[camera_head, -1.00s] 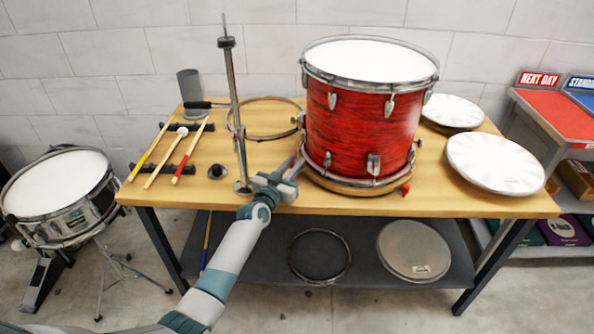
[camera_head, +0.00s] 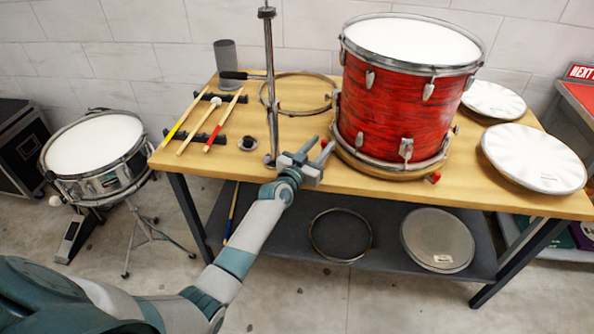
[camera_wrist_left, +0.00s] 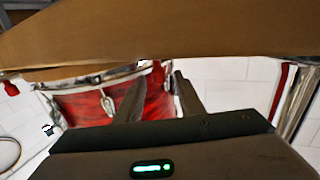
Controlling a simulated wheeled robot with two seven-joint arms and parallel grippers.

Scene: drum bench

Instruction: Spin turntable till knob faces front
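The turntable is a round wooden disc (camera_head: 385,170) on the bench, under a large red drum (camera_head: 395,110). Its small red knob (camera_head: 433,178) sticks out at the front right of the disc. My left gripper (camera_head: 325,150) is at the disc's left front side, close to its rim, with its two fingers apart. A small red bit shows by the fingertips; I cannot tell what it is. In the left wrist view the picture is upside down, and the open fingers (camera_wrist_left: 158,95) point toward the drum (camera_wrist_left: 85,103). Contact with the disc cannot be told. My right gripper is not in view.
A metal stand rod (camera_head: 271,90) rises just behind my left gripper. A hoop (camera_head: 298,92) and drumsticks (camera_head: 222,122) lie at the bench's left. White cymbal-like discs (camera_head: 533,158) lie at the right. The front strip of the bench (camera_head: 400,190) is clear.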

